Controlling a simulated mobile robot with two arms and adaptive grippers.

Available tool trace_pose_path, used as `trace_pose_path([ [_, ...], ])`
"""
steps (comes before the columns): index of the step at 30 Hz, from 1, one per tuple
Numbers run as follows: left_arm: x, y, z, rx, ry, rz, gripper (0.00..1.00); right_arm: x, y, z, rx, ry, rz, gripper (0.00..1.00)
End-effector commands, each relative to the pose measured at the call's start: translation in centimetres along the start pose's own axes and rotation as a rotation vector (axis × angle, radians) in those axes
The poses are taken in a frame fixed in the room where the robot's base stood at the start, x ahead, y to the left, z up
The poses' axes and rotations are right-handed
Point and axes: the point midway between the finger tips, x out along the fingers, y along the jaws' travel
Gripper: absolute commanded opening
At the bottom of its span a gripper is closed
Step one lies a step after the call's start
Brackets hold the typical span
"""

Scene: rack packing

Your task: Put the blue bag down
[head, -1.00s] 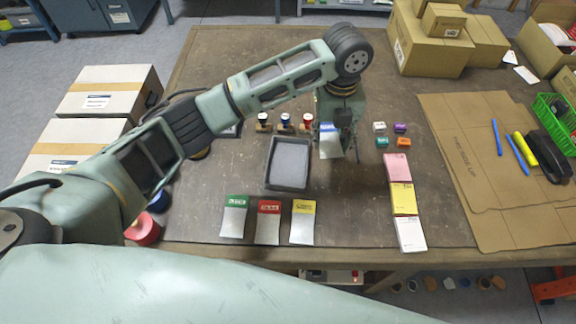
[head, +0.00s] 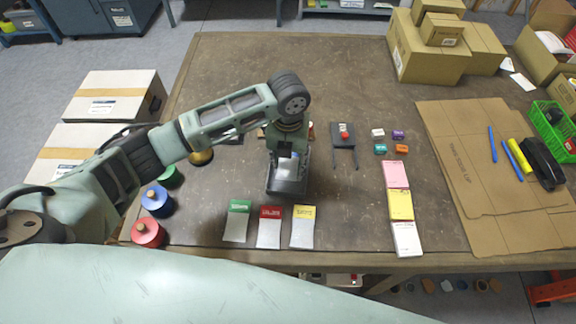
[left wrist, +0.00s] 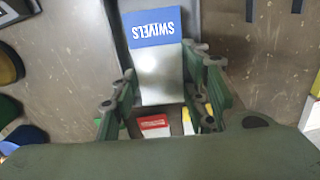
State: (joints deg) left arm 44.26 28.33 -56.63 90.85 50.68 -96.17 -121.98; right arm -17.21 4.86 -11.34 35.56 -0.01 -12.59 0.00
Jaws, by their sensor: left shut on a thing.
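The blue bag, a clear pouch with a blue header reading SWIVELS, shows upside down in the left wrist view (left wrist: 153,30). In the head view only a small part of it (head: 287,166) shows below my left gripper (head: 287,151). My left gripper is shut on the bag, its green fingers on either side of it in the left wrist view (left wrist: 162,88). Bag and gripper are over the grey tray (head: 272,180), which is partly hidden by them. I cannot tell whether the bag touches the tray floor. My right gripper is not in view.
Green (head: 236,222), red (head: 269,227) and yellow (head: 302,227) header bags lie in front of the tray. Colored spools (head: 156,198) stand at the left. The table between the tray and the notepads (head: 399,203) is clear.

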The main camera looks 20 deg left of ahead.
Motion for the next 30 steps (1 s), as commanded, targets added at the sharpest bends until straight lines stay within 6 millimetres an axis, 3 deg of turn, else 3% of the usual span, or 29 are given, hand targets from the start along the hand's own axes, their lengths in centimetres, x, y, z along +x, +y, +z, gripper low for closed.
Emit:
trace_pose_path([
  [8, 3.5, 0.1, -0.1, -0.001, 0.002, 0.002, 0.12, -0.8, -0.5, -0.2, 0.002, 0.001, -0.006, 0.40],
  [19, 4.1, 0.1, -0.1, 0.000, 0.001, 0.002, 0.12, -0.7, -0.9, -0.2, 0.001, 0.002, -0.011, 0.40],
  [20, 4.1, 0.1, -0.1, 0.000, 0.001, 0.002, 0.43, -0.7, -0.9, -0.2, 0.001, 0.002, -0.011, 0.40],
  [21, 4.0, 0.1, -0.1, 0.000, 0.001, 0.002, 0.46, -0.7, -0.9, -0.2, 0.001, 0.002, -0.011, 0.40],
  [30, 4.0, 0.1, -0.1, 0.000, 0.001, 0.002, 0.50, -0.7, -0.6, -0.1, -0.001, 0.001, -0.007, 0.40],
])
